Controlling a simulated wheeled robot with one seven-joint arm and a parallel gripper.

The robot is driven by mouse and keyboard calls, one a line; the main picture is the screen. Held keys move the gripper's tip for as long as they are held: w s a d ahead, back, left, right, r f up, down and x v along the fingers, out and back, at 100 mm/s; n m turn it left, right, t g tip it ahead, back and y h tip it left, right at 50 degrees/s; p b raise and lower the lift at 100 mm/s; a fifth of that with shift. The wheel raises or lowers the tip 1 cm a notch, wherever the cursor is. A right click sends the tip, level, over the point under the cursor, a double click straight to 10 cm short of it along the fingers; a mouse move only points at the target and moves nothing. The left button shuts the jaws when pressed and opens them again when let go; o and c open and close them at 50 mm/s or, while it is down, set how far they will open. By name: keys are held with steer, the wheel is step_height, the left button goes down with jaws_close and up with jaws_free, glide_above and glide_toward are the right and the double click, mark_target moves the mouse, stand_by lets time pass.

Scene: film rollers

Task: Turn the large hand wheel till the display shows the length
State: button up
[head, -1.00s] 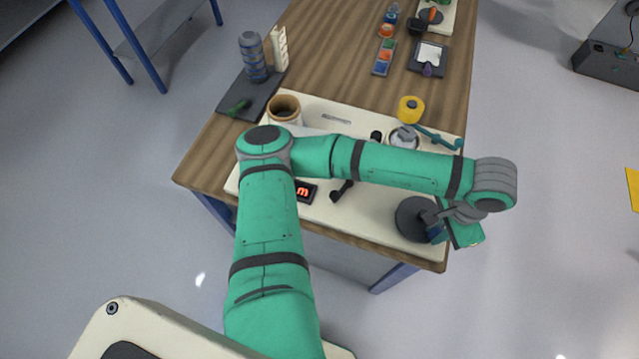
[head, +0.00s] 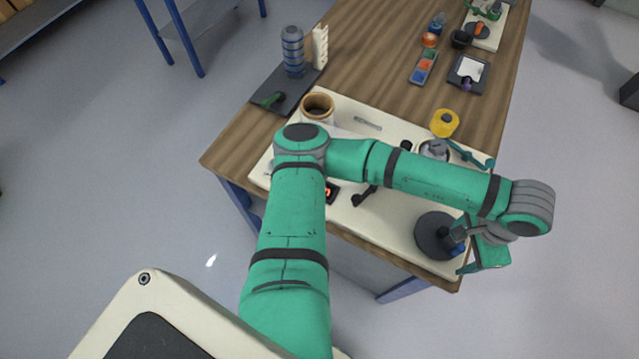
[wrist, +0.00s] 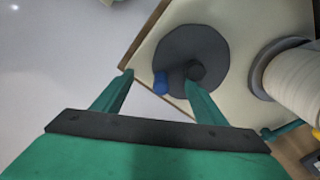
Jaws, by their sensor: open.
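The large hand wheel is a dark grey disc (head: 431,235) at the near right corner of the cream panel. It also shows in the wrist view (wrist: 185,42). A blue knob (wrist: 160,83) sits near its rim, and a black round part (wrist: 196,71) stands near it. My gripper (wrist: 159,80) is open. In the wrist view the blue knob appears between its two fingertips; contact cannot be told. The display (head: 330,193) is a small black box with an orange-red glow, mostly hidden behind my arm, so its reading cannot be made out.
A dark tray (head: 285,100) with a striped cylinder (head: 293,52) stands beyond. Open floor lies right of the table.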

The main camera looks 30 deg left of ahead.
steer(key=shift+a, duration=0.3)
steer(key=shift+r, duration=2)
steer(key=shift+d+r, duration=0.15)
steer(key=shift+r, duration=1.35)
steer(key=shift+w, duration=0.1)
steer(key=shift+d, duration=0.1)
